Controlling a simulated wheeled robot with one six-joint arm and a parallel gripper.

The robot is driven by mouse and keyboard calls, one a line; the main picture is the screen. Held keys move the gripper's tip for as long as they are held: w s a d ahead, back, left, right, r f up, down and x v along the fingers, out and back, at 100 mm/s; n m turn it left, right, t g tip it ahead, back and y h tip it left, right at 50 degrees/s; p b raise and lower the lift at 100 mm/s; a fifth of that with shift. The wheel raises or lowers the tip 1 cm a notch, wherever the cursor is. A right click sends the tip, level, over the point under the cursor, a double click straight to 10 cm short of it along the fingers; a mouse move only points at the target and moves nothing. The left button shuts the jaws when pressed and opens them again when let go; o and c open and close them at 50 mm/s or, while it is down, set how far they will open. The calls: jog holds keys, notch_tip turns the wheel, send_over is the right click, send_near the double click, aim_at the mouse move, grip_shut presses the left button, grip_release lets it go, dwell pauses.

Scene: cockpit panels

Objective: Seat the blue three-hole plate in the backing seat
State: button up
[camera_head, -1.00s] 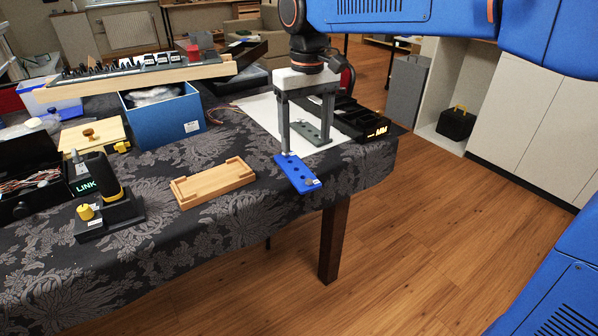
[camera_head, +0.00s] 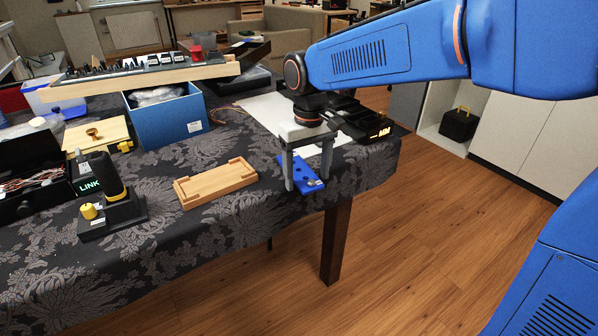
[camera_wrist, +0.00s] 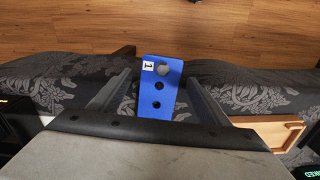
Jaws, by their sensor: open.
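The blue three-hole plate (camera_head: 303,174) lies flat near the table's front right edge. In the wrist view the plate (camera_wrist: 170,96) shows dark holes in a row, a grey round spot and a white label marked 1. My gripper (camera_head: 307,184) is open and points down over the plate, one finger on each side. The wrist view shows a gap between the plate and each finger. A shallow wooden tray (camera_head: 215,183) with raised, notched rims lies empty to the left; it may be the backing seat. Its corner shows in the wrist view (camera_wrist: 275,133).
A blue box (camera_head: 168,125), a wooden box (camera_head: 98,141) and a long panel (camera_head: 150,72) are behind. A black tray (camera_head: 365,122) is at the back right. Patterned cloth around the wooden tray is clear.

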jog(key=shift+f, duration=0.1)
jog(key=shift+c, duration=0.3)
jog(key=c, duration=1.2)
jog(key=shift+o, duration=0.2)
